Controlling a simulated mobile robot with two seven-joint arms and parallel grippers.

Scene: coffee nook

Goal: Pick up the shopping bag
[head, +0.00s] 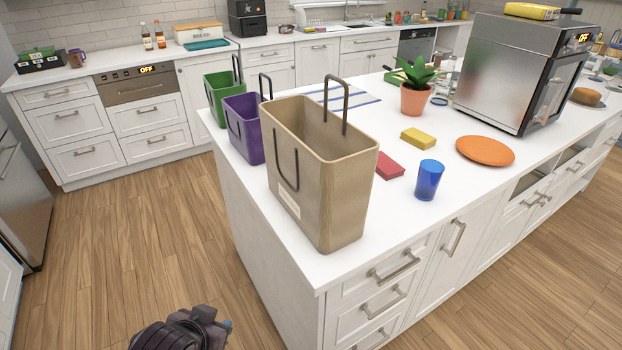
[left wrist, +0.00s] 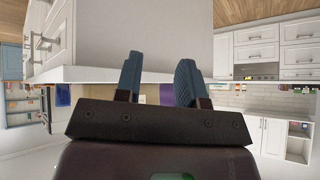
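A tan shopping bag (head: 318,178) with dark handles stands upright at the near corner of the white island counter. A purple bag (head: 243,130) and a green bag (head: 218,98) stand in a row behind it. My left gripper (head: 212,320) is low at the bottom of the head view, over the floor and apart from the bags. In the left wrist view, which appears upside down, its two blue fingers (left wrist: 158,80) are spread with nothing held between them. Parts of the tan bag (left wrist: 150,93) and purple bag (left wrist: 166,98) show behind the gripper there. My right gripper is not in view.
The island counter (head: 290,240) also holds a red block (head: 390,170), blue cup (head: 428,180), yellow sponge (head: 418,138), orange plate (head: 485,151), potted plant (head: 414,98) and oven (head: 515,75). The wooden floor (head: 150,235) left of the island is clear.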

